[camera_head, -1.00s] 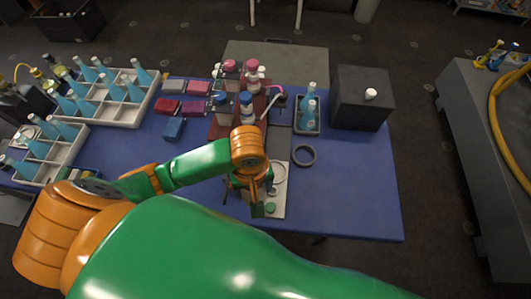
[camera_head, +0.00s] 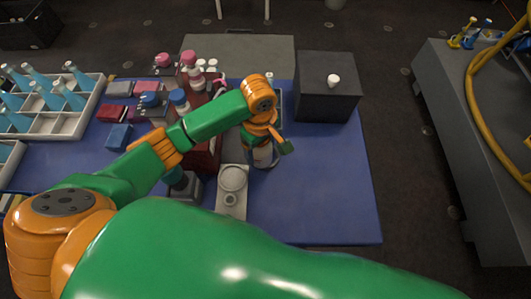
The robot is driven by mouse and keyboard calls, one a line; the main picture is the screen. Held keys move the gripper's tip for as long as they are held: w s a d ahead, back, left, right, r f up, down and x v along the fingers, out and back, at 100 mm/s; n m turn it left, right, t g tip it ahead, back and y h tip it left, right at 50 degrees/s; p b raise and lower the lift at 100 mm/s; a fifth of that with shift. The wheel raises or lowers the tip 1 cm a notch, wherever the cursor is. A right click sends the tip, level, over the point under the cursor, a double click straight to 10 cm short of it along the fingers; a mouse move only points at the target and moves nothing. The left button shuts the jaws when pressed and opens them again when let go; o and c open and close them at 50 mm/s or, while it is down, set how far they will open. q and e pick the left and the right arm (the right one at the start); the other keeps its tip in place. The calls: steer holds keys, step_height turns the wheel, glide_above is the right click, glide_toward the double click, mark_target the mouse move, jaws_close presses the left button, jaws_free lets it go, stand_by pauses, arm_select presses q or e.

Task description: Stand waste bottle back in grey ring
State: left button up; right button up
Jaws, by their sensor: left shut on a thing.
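My left gripper (camera_head: 266,143) is shut on the waste bottle (camera_head: 263,157), a pale, whitish bottle that shows only in part below the fingers. It is over the blue table, just right of a pale plate (camera_head: 231,205) with round fittings. The grey ring is not visible now; the gripper and bottle cover the spot where it lay. I cannot tell whether the bottle's foot is inside the ring, on the table or just above it. My right gripper is not in view.
A dark box (camera_head: 327,88) with a white knob stands behind and right. Bottles with pink and blue caps (camera_head: 190,70) stand behind my left arm. A white rack (camera_head: 68,122) of teal bottles is at left. The table's right front (camera_head: 320,205) is clear.

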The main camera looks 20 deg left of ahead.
arm_select(q)
steer(key=w+f, duration=0.2)
steer(key=w+f+b, duration=0.1)
steer(key=w+f, duration=0.1)
steer(key=shift+w+d+f, duration=0.1)
steer(key=shift+d+f, duration=0.1)
steer(key=shift+f, duration=0.15)
step_height(320, 180, down, 2)
steer(key=shift+a+f+b, duration=0.1)
steer(key=shift+f+b, duration=0.15)
steer(key=shift+b, duration=0.05)
steer(key=shift+f, duration=0.2)
steer(key=o, duration=1.5)
steer(key=shift+r, duration=0.1)
